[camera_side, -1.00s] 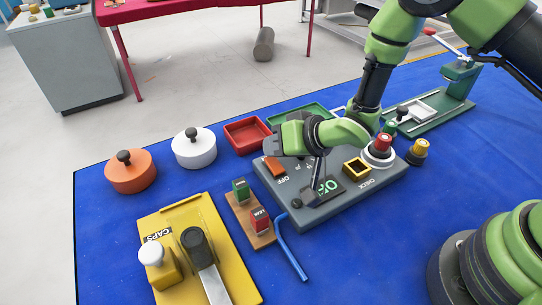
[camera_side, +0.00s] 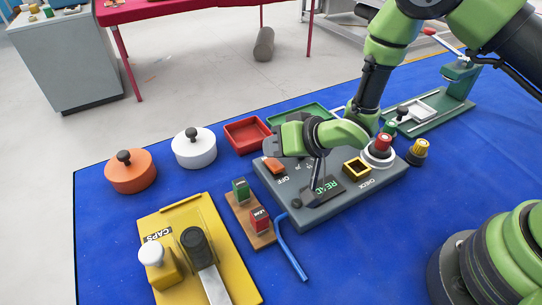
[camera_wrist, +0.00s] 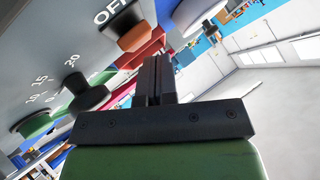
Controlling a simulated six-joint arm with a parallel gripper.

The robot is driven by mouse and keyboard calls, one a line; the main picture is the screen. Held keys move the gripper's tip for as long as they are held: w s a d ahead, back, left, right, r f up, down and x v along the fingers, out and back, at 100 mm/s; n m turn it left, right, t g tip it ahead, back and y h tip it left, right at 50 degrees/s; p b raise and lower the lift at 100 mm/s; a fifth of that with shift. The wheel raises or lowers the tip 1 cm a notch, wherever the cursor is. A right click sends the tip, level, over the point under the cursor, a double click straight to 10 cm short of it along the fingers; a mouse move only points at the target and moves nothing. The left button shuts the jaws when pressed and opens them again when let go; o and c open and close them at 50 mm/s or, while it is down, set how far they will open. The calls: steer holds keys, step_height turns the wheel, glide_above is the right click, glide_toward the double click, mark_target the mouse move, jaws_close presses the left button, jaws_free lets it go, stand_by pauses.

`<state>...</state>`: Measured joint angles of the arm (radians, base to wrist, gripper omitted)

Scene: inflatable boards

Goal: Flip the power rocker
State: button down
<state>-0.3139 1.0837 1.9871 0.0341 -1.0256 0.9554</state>
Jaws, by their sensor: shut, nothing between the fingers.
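The orange-red power rocker (camera_side: 273,165) sits at the left end of the grey console (camera_side: 330,208), beside the OFF label. In the wrist view the rocker (camera_wrist: 134,36) shows just beyond my shut fingers (camera_wrist: 157,75). In the side view my gripper (camera_side: 270,143) appears just above and behind the rocker, pointing left. Its fingers are together and hold nothing. I cannot tell whether they touch the rocker or which way it is tilted. The console's display (camera_side: 328,186) shows green characters, seemingly READ, partly covered by a dark bar.
Red tray (camera_side: 247,134) and green tray (camera_side: 300,114) lie behind the console. White (camera_side: 194,150) and orange (camera_side: 130,175) lidded pots stand left. A wooden block holder (camera_side: 248,222), blue bent rod (camera_side: 290,250) and yellow CAPS board (camera_side: 195,220) are in front.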

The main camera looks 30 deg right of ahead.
mark_target(278, 162)
steer(key=shift+s+r, duration=0.1)
steer(key=shift+r, duration=0.5)
steer(key=shift+s+r, duration=0.25)
steer(key=shift+r, duration=1)
steer(key=shift+s+r, duration=0.2)
steer(key=shift+r, duration=1)
